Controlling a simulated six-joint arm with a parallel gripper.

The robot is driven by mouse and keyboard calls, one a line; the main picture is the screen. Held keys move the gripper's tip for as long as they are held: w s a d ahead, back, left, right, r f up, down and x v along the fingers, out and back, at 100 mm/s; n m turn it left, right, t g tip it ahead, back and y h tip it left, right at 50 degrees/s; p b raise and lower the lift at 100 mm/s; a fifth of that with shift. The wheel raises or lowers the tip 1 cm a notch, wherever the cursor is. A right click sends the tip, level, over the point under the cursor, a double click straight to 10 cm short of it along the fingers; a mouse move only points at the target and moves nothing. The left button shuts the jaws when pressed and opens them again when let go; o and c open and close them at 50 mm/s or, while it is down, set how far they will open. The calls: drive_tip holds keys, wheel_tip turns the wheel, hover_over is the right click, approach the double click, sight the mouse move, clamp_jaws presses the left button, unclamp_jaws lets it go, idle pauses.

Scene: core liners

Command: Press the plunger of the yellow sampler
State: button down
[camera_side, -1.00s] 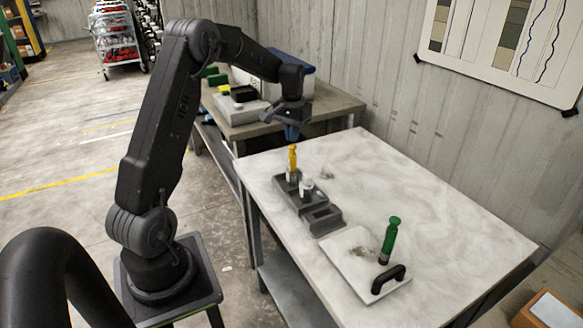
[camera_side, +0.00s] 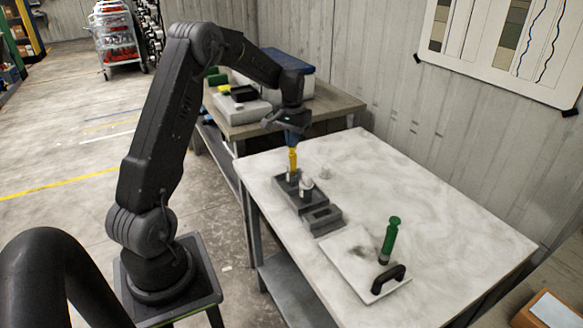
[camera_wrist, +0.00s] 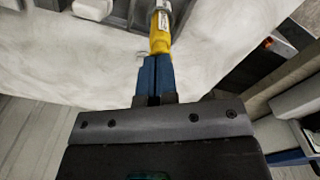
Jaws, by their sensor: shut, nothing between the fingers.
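The yellow sampler (camera_side: 292,160) stands upright in the grey rack (camera_side: 312,207) on the marble-topped table. In the wrist view the sampler (camera_wrist: 160,38) has a yellow top and a clear, labelled barrel. My gripper (camera_side: 292,143) is shut and empty, with its blue fingers pointing down directly over the sampler. In the wrist view the closed fingertips (camera_wrist: 155,62) meet the end of the yellow top and appear to touch it. The fingers hide the very end of the plunger, so I cannot tell how far it is pressed.
A white-capped vial (camera_side: 306,186) stands in the rack beside the sampler. The right and back of the table are clear. A side bench (camera_side: 340,105) holds boxes behind.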

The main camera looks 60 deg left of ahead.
drive_tip(key=shift+s+f, duration=0.1)
drive_tip(key=shift+f, duration=0.8)
idle(0.7)
drive_tip(key=shift+r, duration=3.65)
drive_tip(key=shift+d+r, duration=0.3)
drive_tip(key=s+d+r+m+t, duration=0.1)
drive_tip(key=s+d+r, duration=0.25)
drive_tip(key=d, duration=0.45)
drive_tip(key=s+d+r+m+t, duration=0.1)
drive_tip(key=s+d+r+m, duration=0.1)
drive_tip(key=d+r, duration=0.45)
drive_tip(key=s+d+f+m+t, duration=0.2)
drive_tip(key=s+d+m+t, duration=0.1)
drive_tip(key=s+d, duration=1.2)
drive_tip(key=shift+s+t, duration=0.3)
drive_tip(key=shift+s, duration=0.25)
